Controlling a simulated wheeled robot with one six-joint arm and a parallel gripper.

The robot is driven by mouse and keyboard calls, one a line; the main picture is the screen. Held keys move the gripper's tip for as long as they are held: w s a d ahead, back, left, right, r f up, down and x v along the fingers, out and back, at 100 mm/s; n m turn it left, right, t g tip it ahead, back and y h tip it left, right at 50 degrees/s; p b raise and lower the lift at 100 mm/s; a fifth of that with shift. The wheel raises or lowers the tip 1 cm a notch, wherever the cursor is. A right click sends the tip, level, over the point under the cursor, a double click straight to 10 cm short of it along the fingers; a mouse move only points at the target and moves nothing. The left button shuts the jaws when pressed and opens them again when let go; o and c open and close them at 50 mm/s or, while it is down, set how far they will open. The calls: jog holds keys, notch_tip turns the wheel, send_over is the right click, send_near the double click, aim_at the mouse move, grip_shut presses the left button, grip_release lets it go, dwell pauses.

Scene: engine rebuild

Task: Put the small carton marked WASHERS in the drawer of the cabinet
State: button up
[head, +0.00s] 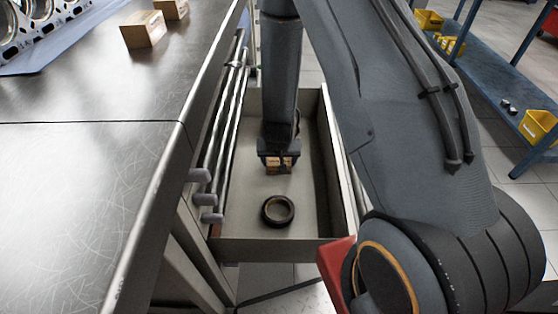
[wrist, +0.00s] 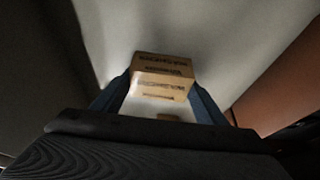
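The small brown carton (head: 279,167) is inside the open drawer (head: 275,250) of the cabinet, low down near the drawer floor. My gripper (head: 279,158) reaches down into the drawer and is shut on the carton. In the wrist view the carton (wrist: 162,75) sits between the two fingertips, with dark lettering on its faces, upside down and hard to read. I cannot tell whether its underside touches the drawer floor. My gripper hides part of it in the head view.
A dark ring (head: 278,210) lies on the drawer floor nearer the front. The metal workbench (head: 80,190) is at left, with two other cartons (head: 143,30) on it. A blue shelf rack (head: 500,95) with yellow bins (head: 538,125) stands at right.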

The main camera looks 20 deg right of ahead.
jog(key=o, duration=0.4)
jog(key=shift+r, duration=0.4)
jog(key=p+v, duration=0.3)
jog(key=v, duration=0.8)
jog(key=shift+s+a+r, duration=0.1)
jog(key=shift+s+r, duration=0.1)
jog(key=shift+s, duration=0.05)
jog(key=shift+r, duration=0.1)
